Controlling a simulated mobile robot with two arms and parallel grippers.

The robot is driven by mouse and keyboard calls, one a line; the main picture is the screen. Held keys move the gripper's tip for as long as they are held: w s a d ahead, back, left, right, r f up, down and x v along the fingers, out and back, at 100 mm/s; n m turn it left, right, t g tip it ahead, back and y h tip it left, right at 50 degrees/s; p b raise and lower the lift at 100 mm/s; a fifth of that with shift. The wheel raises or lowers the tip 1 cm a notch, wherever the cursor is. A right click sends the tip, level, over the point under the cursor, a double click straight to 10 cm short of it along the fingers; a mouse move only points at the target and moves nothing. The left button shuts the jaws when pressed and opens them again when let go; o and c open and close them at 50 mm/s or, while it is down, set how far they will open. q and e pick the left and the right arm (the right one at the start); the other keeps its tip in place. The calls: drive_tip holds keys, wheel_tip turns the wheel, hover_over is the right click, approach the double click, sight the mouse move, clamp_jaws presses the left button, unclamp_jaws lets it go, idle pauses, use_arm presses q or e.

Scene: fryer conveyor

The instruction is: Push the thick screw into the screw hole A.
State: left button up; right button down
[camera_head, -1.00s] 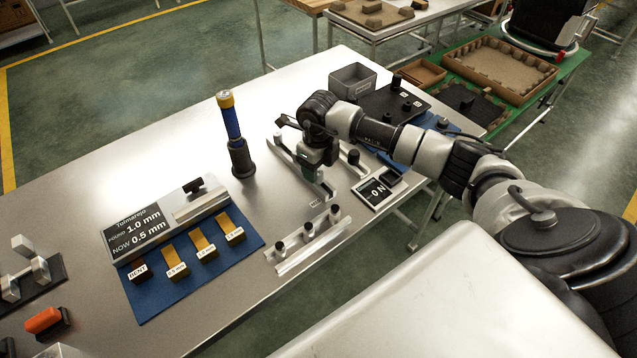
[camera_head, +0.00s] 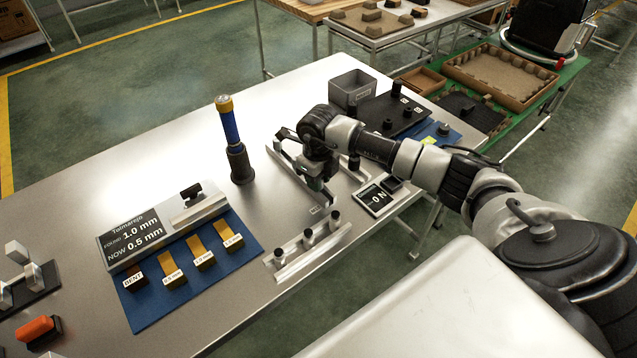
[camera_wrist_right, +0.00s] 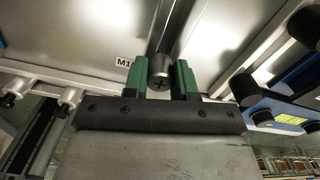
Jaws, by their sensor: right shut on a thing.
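My right gripper (camera_head: 317,182) is low over the slotted metal rails (camera_head: 282,160), near their front end. In the right wrist view its green fingers (camera_wrist_right: 160,80) are shut on a grey screw (camera_wrist_right: 159,70) with a cross-recessed head, which lies between the fingertips. The screw's shaft is mostly hidden, so I cannot confirm that it is the thick one. A label beginning "M1" (camera_wrist_right: 123,62) is beside the left finger. Screw hole A cannot be identified; a black plate (camera_head: 378,110) with small white labels lies behind the arm. My left gripper is not in view.
A blue-and-yellow driver (camera_head: 229,120) stands in a holder left of the rails. A display reading "0 N" (camera_head: 373,198) lies right of the gripper. A metal bar with several black-topped pegs (camera_head: 308,250) is in front. A grey bin (camera_head: 352,88) stands behind.

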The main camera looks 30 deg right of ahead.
drive_tip(key=shift+r+p, duration=1.7)
drive_tip(key=shift+r, duration=0.85)
